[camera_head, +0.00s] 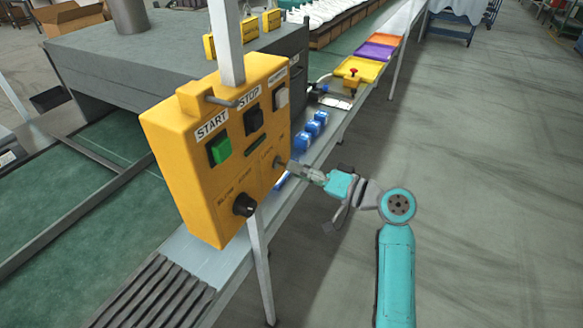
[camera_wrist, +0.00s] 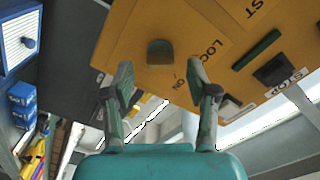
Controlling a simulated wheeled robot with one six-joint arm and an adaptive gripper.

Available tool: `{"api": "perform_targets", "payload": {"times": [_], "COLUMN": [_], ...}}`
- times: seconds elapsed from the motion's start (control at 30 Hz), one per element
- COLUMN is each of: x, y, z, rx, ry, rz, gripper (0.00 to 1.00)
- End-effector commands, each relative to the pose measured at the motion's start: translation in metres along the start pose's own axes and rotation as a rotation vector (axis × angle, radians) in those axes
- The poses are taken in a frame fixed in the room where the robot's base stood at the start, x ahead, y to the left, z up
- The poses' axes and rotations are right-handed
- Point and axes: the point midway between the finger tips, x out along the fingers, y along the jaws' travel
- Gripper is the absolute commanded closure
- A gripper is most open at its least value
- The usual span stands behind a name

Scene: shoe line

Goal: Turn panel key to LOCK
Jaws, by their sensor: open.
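The yellow control panel (camera_head: 172,185) stands on a post at the line's edge. The panel key (camera_head: 278,161) is a small dark knob at the panel's lower right. In the wrist view the key (camera_wrist: 160,51) sits on the yellow face, with LOCK and ON lettering beside it. Its exact setting is hard to tell. My gripper (camera_head: 293,167) is at the panel's right side, facing the key. In the wrist view my gripper (camera_wrist: 158,78) has its two fingers spread apart, with the key just beyond and between them. The fingers appear clear of the key.
The green START button (camera_head: 219,149), dark STOP button (camera_head: 254,119) and black selector knob (camera_head: 244,205) share the panel face. Blue boxes (camera_head: 303,141) stand on the conveyor ledge behind my gripper. The floor (camera_head: 480,200) to the right is open.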

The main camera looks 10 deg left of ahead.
Motion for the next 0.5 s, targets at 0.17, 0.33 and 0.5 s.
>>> {"api": "perform_targets", "payload": {"times": [0.17,0.33,0.5], "x": [-0.038,-0.069,-0.088], "y": [0.002,0.001,0.001], "z": [-0.001,0.000,0.000], "rx": [0.001,0.001,0.001], "ry": [0.004,0.003,0.002], "rz": [0.003,0.002,0.002], "gripper": [0.42,0.42,0.42]}}
